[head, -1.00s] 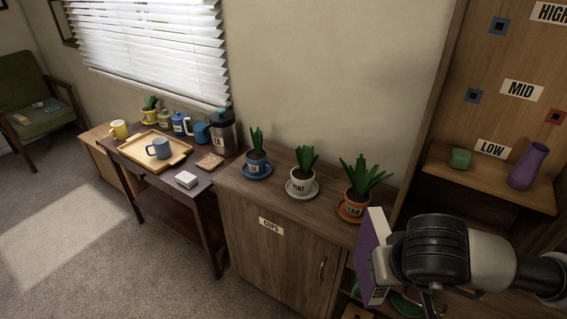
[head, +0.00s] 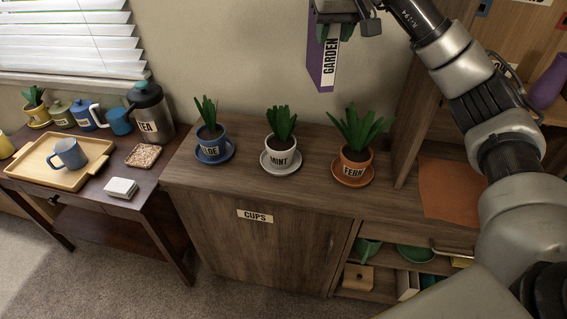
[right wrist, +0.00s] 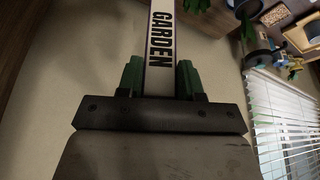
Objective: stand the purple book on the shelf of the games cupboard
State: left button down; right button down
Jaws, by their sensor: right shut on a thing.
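My right gripper (head: 338,24) is shut on the purple book (head: 317,65), near the top of the head view. The book hangs roughly upright in the air above the plants, its white spine reading GARDEN. In the right wrist view the spine (right wrist: 160,50) shows between the two green-padded fingers (right wrist: 160,82). The wooden cupboard (head: 260,215) has a door labelled CUPS and an open shelf section (head: 375,281) at its lower right. That section holds green dishes and several upright books. No label reading games is visible. My left gripper is not in view.
Three potted plants, aloe (head: 211,140), mint (head: 281,152) and fern (head: 354,160), stand on saucers on the cupboard top. An orange mat (head: 448,192) lies to their right. A side table (head: 150,185) with a tray (head: 42,168) stands left. A purple vase (head: 549,82) is at right.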

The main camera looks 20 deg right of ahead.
jog(key=shift+w+d+r, duration=0.1)
jog(key=shift+d+r, duration=0.2)
jog(key=shift+d, duration=0.05)
notch_tip(320, 180, down, 28)
jog(key=shift+w+r, duration=0.2)
jog(key=shift+r, duration=0.05)
jog(key=shift+f, duration=0.2)
jog(key=c, duration=0.7)
grip_release()
jog(key=shift+c, duration=0.2)
